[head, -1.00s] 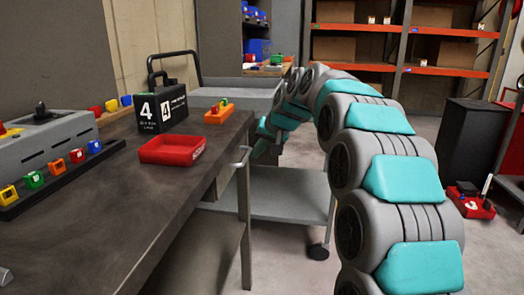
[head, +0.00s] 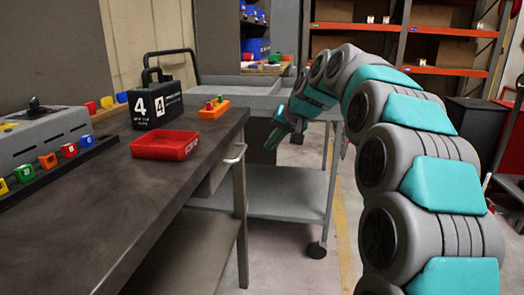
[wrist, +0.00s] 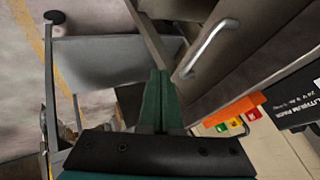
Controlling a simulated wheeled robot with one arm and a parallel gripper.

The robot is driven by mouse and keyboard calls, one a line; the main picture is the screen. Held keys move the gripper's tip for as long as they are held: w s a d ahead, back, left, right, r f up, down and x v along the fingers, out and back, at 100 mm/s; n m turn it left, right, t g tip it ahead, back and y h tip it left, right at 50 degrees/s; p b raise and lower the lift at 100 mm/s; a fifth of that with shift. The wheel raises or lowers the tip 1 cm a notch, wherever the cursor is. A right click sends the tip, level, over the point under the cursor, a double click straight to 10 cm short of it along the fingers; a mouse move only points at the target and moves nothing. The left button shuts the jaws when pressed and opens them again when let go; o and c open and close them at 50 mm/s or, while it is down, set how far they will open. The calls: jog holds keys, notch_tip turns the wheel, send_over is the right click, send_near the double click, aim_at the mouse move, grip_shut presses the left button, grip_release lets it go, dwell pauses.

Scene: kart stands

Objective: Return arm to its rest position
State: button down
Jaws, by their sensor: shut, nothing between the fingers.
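My arm (head: 405,112) arches from the lower right of the head view up and over to the left, and its end points downward. My gripper (head: 275,138) hangs in free air beside the right end of the workbench (head: 110,215), in front of the grey cart. In the wrist view its two green fingers (wrist: 158,98) lie together with nothing between them.
The grey cart (head: 285,190) stands just behind my gripper. A red tray (head: 165,145), a black number 4 box (head: 154,104) and an orange block holder (head: 214,109) are on the workbench. Orange-beamed shelves (head: 445,72) stand behind.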

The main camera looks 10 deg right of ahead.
jog(key=v, duration=0.5)
jog(key=s+d+f+g+h, duration=0.1)
jog(key=s+f+g, duration=0.1)
jog(key=s+f, duration=0.6)
jog(key=s+f+n+g+h, duration=0.1)
jog(key=s+f, duration=0.8)
jog(key=s, duration=1.4)
jog(key=s+d+f+g+h, duration=0.1)
jog(key=s+f+g+h, duration=0.1)
jog(key=s+f+g, duration=0.3)
jog(key=s+f, duration=0.4)
jog(key=s, duration=0.6)
jog(key=shift+s+d+f+n, duration=0.2)
jog(key=shift+s+d+n, duration=0.15)
jog(key=shift+s+n, duration=0.05)
